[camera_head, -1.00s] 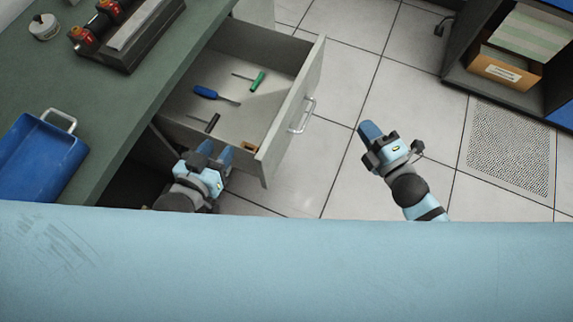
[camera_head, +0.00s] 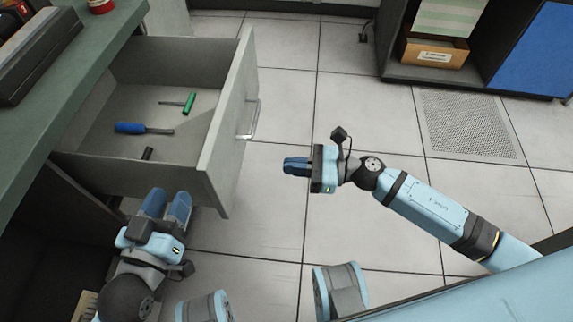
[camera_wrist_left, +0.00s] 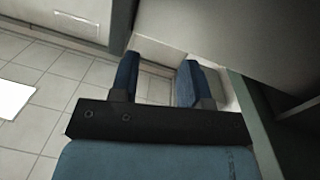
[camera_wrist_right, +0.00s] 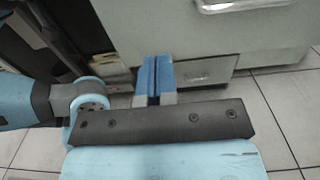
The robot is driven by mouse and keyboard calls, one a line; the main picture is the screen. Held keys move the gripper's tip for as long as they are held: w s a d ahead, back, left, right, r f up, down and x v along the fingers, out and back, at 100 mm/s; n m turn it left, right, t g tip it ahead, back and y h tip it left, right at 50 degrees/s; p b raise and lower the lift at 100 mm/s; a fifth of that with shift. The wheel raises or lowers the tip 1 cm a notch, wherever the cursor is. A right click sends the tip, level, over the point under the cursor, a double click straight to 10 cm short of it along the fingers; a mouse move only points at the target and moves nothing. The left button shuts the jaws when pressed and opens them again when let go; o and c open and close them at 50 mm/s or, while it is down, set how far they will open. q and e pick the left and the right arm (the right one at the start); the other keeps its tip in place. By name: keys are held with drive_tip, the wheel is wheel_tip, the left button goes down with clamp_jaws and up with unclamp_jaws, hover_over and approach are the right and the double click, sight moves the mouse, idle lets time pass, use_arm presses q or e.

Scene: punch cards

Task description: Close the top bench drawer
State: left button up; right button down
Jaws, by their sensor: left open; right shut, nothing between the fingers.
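The top bench drawer (camera_head: 222,130) is pulled out from under the green bench, with its pale front facing right and a metal handle (camera_head: 251,120) on it. Its front and handle (camera_wrist_right: 245,4) also show in the right wrist view. Inside lie a green-handled tool (camera_head: 188,102), a blue-handled screwdriver (camera_head: 140,128) and a dark-handled tool (camera_head: 147,153). My left gripper (camera_head: 168,203) is open and empty, just below the drawer's near side. My right gripper (camera_head: 286,166) is shut and empty, to the right of the drawer front and apart from the handle.
The green bench top (camera_head: 98,45) runs along the left. A dark shelf unit with a cardboard box (camera_head: 433,53) stands at the back right. Tiled floor (camera_head: 300,225) is free between drawer and shelf.

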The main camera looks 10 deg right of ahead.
sight(231, 160)
drive_tip(key=x, duration=1.1)
drive_tip(key=shift+a, duration=0.1)
use_arm(q)
drive_tip(key=shift+r, duration=0.2)
use_arm(e)
drive_tip(key=shift+a+f, duration=0.1)
drive_tip(key=shift+w+a, duration=0.1)
